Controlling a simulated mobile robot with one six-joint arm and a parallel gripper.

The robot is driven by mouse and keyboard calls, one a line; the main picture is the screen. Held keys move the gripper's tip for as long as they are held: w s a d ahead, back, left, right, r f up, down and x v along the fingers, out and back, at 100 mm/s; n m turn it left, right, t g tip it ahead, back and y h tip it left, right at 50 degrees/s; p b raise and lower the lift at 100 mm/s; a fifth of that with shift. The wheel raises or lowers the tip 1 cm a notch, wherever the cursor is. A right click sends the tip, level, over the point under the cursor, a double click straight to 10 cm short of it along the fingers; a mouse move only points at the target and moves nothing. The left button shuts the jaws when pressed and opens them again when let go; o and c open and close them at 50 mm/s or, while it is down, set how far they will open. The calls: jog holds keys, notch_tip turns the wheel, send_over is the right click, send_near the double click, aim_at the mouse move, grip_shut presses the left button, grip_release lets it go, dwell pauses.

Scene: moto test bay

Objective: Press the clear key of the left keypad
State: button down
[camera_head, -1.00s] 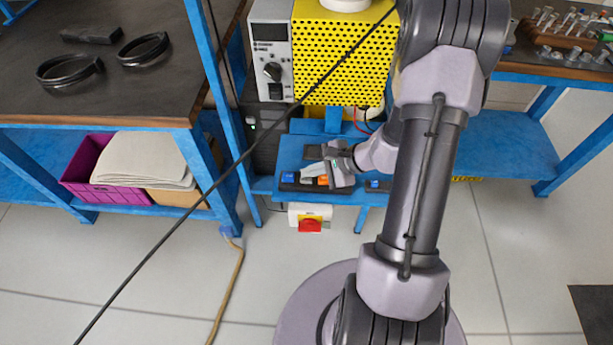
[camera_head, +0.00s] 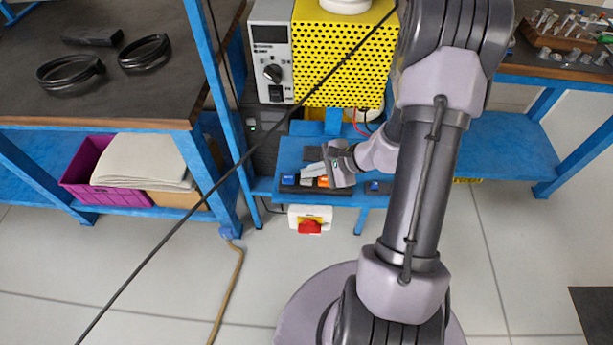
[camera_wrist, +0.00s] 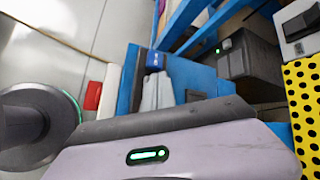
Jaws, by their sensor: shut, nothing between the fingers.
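The left keypad (camera_head: 341,190) is a dark strip on a low blue shelf in the head view. Its blue key (camera_head: 288,179) and orange key (camera_head: 323,182) show, with a pale key between them. No key label is legible. My gripper (camera_head: 310,169) is shut and empty, its pale fingers reaching left over the keypad's back side. I cannot tell whether the tips touch a key. In the wrist view the fingers (camera_wrist: 157,80) point at the blue key (camera_wrist: 154,60), and my gripper body hides most of the keypad. A second keypad (camera_head: 378,188) with a blue key sits to the right.
A red switch (camera_head: 310,226) on a pale box hangs below the shelf. A yellow perforated housing (camera_head: 345,50) and a grey control unit (camera_head: 270,50) stand behind. A blue post (camera_head: 220,90) and a workbench (camera_head: 90,85) are at left. A dark cable crosses the view.

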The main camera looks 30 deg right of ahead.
aim_at(310, 179)
jog(key=shift+r, duration=0.35)
jog(key=shift+r+p, duration=1.75)
jog(key=shift+r, duration=0.85)
jog(key=shift+f, duration=0.1)
